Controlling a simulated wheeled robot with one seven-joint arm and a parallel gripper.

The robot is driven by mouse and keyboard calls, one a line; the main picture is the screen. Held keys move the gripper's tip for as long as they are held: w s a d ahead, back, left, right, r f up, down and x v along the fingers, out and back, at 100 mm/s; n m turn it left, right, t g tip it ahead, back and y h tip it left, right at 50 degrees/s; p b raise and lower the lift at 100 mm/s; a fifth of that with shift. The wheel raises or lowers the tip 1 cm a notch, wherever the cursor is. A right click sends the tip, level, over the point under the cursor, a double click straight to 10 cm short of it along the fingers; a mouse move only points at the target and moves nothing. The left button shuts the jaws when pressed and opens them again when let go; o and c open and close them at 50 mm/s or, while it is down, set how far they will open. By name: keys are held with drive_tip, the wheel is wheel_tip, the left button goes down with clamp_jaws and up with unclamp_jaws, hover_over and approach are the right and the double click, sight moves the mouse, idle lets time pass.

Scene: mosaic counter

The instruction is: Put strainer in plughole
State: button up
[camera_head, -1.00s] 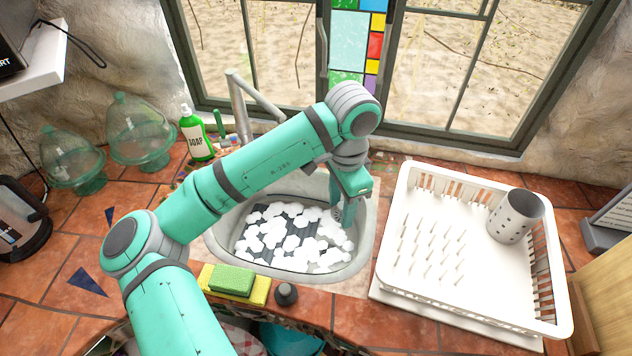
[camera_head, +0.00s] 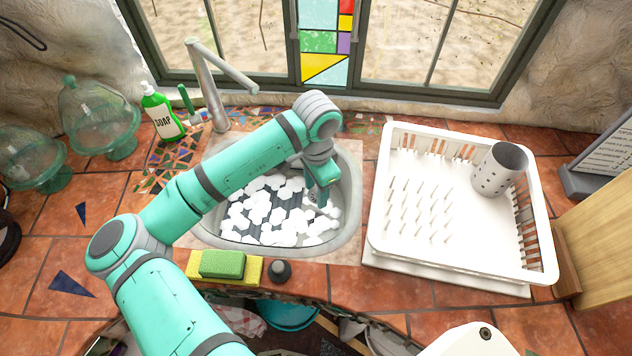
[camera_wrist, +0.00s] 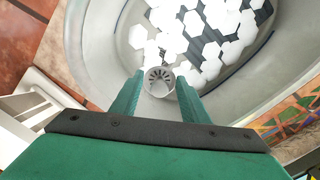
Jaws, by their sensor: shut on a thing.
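The strainer (camera_wrist: 160,80) is a small pale-grey round piece with slots in its face. It sits between the fingertips of my gripper (camera_wrist: 158,90) in the wrist view, with the fingers shut on it. In the head view my gripper (camera_head: 316,197) points down inside the right part of the sink (camera_head: 350,222). The sink basin also shows below the strainer in the wrist view (camera_wrist: 100,45). White hexagonal patches (camera_head: 262,208) cover much of the dark basin floor. I cannot make out the plughole.
A tap (camera_head: 207,85) stands behind the sink. A green-and-yellow sponge (camera_head: 222,264) and a dark round knob (camera_head: 280,272) lie at the front edge. A white dish rack (camera_head: 380,215) stands right, a soap bottle (camera_head: 163,115) back left. Open tiled counter (camera_head: 60,240) lies left.

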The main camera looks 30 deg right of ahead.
wheel_tip(320, 180, down, 12)
drive_tip(key=shift+r, duration=0.1)
drive_tip(key=shift+f, duration=0.75)
idle(0.4)
drive_tip(key=shift+a+f, duration=0.1)
drive_tip(key=shift+a, duration=0.1)
idle(0.6)
drive_tip(key=shift+s, duration=0.1)
idle(0.8)
drive_tip(key=shift+f, duration=0.3)
